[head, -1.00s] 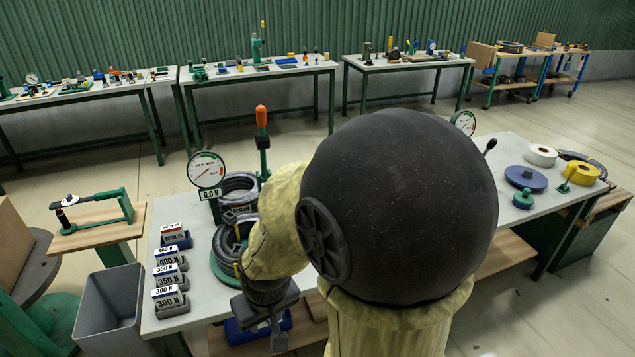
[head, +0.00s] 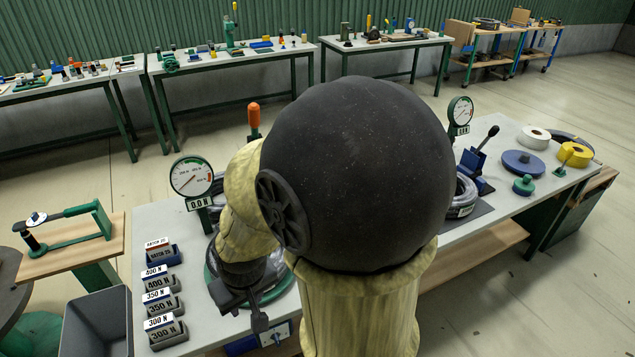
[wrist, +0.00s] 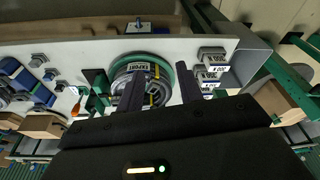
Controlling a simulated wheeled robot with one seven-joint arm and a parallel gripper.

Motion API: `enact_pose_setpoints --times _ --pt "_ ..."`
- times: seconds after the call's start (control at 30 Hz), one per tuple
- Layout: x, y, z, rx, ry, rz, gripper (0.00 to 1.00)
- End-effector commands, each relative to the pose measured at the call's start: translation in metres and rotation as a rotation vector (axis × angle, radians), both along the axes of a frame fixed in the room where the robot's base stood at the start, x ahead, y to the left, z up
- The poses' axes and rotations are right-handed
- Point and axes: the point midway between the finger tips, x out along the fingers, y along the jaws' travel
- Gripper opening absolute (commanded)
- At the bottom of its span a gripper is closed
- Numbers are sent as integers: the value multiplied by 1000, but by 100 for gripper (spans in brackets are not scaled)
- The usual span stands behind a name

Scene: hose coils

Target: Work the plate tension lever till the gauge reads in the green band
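The left gauge (head: 191,177) has a round white dial; the display below it reads 0.0 N. A second gauge (head: 460,111) and a blue-based lever with a black knob (head: 482,150), tilted right, stand farther right. I cannot tell which is the plate tension lever. My gripper (head: 243,302) is open and empty above a hose coil (head: 275,280); its fingers (wrist: 157,85) frame this coil in the wrist view.
Label blocks (head: 163,285) line the bench's left end, beside a grey bin (head: 97,320). Another coil (head: 462,195) lies by the blue lever. Yellow and white rolls (head: 575,153) and a blue disc (head: 525,163) lie at the right. My arm hides the bench's middle.

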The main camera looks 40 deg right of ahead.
Motion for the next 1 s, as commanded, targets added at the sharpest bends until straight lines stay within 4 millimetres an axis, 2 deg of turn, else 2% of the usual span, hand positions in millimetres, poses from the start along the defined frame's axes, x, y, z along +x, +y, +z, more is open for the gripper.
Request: enact_pose_setpoints --times 0.23,0.27,0.3,0.47,0.57,0.67,0.8,1.0 --pt "0 0 0 0 0 0 36" --pt "0 0 0 0 0 0 42" --pt "0 0 0 -1 -1 0 44" --pt "17 -14 5 -15 -31 -11 44" --pt "42 -35 10 -35 -79 -22 44" --pt "74 -66 14 -56 -150 -31 44" --pt "114 -116 15 -77 -266 -43 44" --pt "152 -190 13 -85 -451 -71 44"
